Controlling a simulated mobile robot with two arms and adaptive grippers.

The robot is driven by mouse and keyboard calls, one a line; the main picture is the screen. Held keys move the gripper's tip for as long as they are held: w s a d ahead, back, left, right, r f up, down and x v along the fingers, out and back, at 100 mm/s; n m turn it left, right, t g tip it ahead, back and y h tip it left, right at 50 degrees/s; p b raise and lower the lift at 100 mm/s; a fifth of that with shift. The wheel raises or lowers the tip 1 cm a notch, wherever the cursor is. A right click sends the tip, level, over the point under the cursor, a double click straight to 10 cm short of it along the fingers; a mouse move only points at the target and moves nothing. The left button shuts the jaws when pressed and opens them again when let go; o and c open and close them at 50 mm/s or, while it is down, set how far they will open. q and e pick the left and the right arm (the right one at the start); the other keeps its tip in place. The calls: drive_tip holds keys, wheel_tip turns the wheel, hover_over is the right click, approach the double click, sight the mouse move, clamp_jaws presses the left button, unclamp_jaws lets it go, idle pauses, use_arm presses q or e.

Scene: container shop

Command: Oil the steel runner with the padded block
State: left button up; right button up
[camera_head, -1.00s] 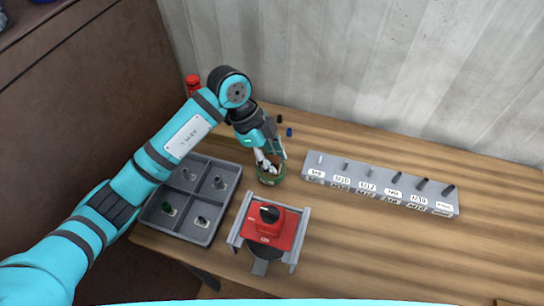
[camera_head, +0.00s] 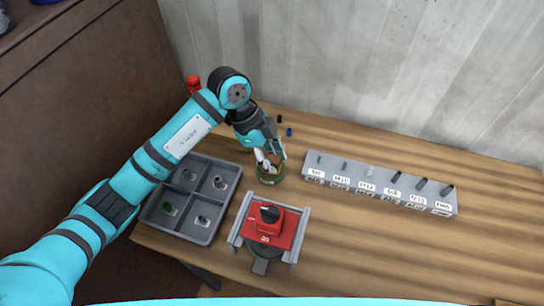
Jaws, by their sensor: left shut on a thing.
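My left gripper (camera_head: 269,158) points down into a round green tin (camera_head: 270,180) on the wooden table. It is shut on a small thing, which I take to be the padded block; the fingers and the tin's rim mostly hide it. In front of the tin stands a red carriage (camera_head: 285,232) with a black knob, between two grey rails. I take these to be the steel runner (camera_head: 299,238); the gripper is apart from them. My right gripper is not in view.
A grey tray with four compartments (camera_head: 192,198) holding small parts lies left of the rails. A grey labelled rack (camera_head: 380,188) with several pins stands to the right. A red object (camera_head: 193,84) and small dark and blue pieces (camera_head: 289,132) lie behind. The front right table is clear.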

sight(272, 158)
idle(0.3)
use_arm(q)
wheel_tip(272, 158, up, 7)
drive_tip(key=p, duration=0.6)
drive_tip(key=shift+p, duration=0.35)
drive_tip(key=shift+f, duration=0.1)
